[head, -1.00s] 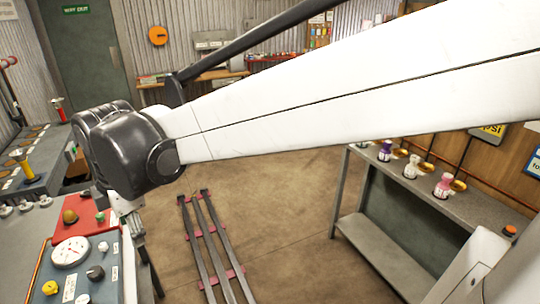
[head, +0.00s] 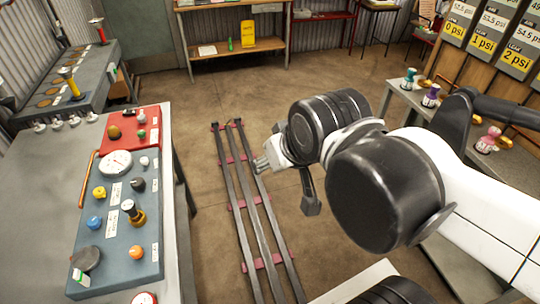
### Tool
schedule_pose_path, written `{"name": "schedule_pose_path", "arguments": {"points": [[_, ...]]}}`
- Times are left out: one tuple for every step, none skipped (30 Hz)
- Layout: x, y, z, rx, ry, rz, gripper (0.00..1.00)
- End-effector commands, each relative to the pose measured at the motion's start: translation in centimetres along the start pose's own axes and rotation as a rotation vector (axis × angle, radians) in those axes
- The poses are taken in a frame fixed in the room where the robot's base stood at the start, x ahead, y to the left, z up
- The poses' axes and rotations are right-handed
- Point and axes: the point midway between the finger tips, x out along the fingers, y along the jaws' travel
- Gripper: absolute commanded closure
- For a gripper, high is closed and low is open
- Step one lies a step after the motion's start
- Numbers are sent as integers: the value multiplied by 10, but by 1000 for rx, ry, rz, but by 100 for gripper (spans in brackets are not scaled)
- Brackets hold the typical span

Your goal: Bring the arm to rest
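My arm, white with large black joints, comes in from the right in the head view and is folded over the floor between the left bench and the right shelf. The part that looks like my gripper (head: 266,162) shows small and pale at the arm's left end, above the floor rails. Its fingers are too small and partly turned away to tell whether they are open or shut. I see nothing held in it. It is apart from the bench and its panel.
A blue-grey panel (head: 118,232) with knobs and a gauge (head: 115,163), and a red panel (head: 131,131), lie on the left bench (head: 40,212). Metal rails (head: 246,193) lie on the floor. Coloured valves stand on the right shelf (head: 409,99). The middle floor (head: 232,92) is clear.

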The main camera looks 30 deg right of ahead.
Motion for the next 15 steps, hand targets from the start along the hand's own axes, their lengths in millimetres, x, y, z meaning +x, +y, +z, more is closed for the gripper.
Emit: {"name": "schedule_pose_path", "arguments": {"points": [[0, 0, 0, 3, 1, 0, 58], [0, 0, 0, 2, 1, 0, 58], [0, 0, 0, 2, 0, 0, 58], [0, 0, 0, 1, 0, 0, 58], [0, 0, 0, 1, 0, 0, 58], [0, 0, 0, 0, 0, 0, 58], [0, 0, 0, 0, 0, 0, 58], [1, 0, 0, 0, 0, 0, 58], [2, 0, 1, -1, 0, 0, 58], [4, 0, 3, -1, 0, 0, 58], [7, 0, 4, -1, 0, 0, 58], [11, 0, 7, -1, 0, 0, 58], [14, 0, 10, -1, 0, 0, 58], [18, 0, 13, -2, 0, 0, 58], [23, 0, 16, -2, -1, 0, 58]]}}
